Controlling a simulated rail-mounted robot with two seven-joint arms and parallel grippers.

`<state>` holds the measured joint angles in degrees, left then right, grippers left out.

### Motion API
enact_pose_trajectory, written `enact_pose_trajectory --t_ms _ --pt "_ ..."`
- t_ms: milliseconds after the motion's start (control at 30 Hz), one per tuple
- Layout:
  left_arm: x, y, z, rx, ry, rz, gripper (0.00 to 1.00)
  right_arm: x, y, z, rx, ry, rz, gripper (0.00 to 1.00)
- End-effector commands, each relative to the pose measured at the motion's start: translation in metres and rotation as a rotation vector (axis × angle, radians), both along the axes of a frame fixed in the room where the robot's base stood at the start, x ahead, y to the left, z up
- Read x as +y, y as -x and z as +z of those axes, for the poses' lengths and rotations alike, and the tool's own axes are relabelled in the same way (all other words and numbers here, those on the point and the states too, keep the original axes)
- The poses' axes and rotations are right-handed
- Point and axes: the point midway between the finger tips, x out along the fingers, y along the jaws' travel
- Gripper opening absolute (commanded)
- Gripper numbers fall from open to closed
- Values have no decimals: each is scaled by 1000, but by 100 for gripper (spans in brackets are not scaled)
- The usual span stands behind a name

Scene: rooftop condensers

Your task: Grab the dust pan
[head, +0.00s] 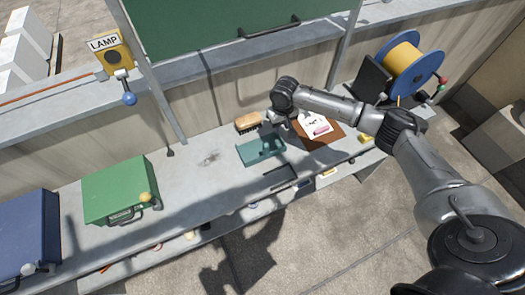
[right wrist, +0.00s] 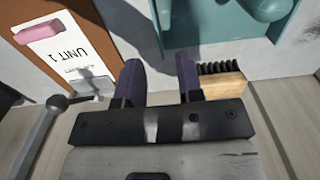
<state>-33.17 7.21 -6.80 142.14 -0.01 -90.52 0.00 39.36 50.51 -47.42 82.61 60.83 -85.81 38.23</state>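The teal dust pan (head: 250,153) lies on the grey workbench in the head view, right of its middle stretch. In the right wrist view the dust pan (right wrist: 205,30) fills the top right, with a rounded raised part at the top edge. My right gripper (head: 271,133) is at the pan's far side in the head view, partly covering it. In the right wrist view my right gripper (right wrist: 160,70) has its two dark fingers apart, with nothing between them. The pan lies beyond the fingertips; I cannot tell whether they touch it. My left gripper is out of view.
A wooden brush (head: 248,122) lies behind the pan, close to the gripper. A brown clipboard (head: 325,138) with paper and a pink eraser is to the right. A green case (head: 118,188) and a blue case (head: 25,232) stand left. A yellow cable reel (head: 405,65) stands far right.

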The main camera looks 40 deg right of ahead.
Motion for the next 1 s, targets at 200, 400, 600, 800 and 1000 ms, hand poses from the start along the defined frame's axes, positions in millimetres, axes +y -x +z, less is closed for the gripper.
enact_pose_trajectory --t_ms 200,400,600,800,1000 --pt "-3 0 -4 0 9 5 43 1 0 -26 1 -1 2 34" --pt "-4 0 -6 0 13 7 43 0 1 -35 0 0 3 34" --pt "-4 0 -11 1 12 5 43 -1 4 -60 2 0 2 34" --pt "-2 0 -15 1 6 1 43 -1 5 -79 0 0 2 34" --pt "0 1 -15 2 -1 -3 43 -1 5 -84 0 0 4 34"
